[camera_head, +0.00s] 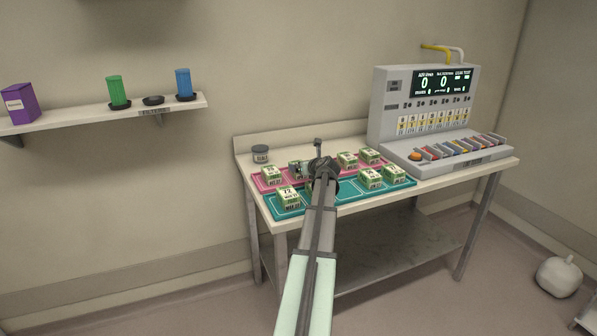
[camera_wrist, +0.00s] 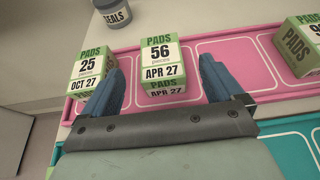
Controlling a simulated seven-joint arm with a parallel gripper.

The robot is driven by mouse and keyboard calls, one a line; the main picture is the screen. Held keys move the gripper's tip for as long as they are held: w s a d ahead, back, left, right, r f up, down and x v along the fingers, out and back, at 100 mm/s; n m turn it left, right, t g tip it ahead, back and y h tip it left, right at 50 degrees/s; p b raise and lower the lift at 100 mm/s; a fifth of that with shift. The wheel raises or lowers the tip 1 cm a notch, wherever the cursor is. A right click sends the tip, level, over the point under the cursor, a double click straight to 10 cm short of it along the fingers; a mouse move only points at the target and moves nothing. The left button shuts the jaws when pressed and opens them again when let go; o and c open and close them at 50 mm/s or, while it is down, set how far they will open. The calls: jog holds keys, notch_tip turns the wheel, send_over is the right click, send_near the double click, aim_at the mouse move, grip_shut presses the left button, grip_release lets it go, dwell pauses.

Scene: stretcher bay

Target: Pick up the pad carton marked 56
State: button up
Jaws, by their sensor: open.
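The pad carton marked 56 (camera_wrist: 160,54) is a green and white box with "APR 27" on its label. It stands upright on the pink tray (camera_wrist: 225,48) in the wrist view. In the head view the carton just left of my gripper is partly hidden and its number cannot be read. My gripper (camera_wrist: 162,66) is open, with blue fingers apart to the left and right of the 56 carton. The fingers do not visibly grip it. The left finger is close to the carton marked 25 (camera_wrist: 87,66).
A teal tray (camera_head: 346,189) with more cartons lies in front of the pink tray. A grey seals jar (camera_head: 260,153) stands behind at the left. A console (camera_head: 425,110) fills the bench's right side. A wall shelf (camera_head: 75,123) is at upper left.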

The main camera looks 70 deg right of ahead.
jog(key=shift+x, duration=3.7)
jog(key=shift+c, duration=0.2)
jog(key=c, duration=1.1)
jog(key=shift+c, duration=0.2)
jog(key=shift+r, duration=0.1)
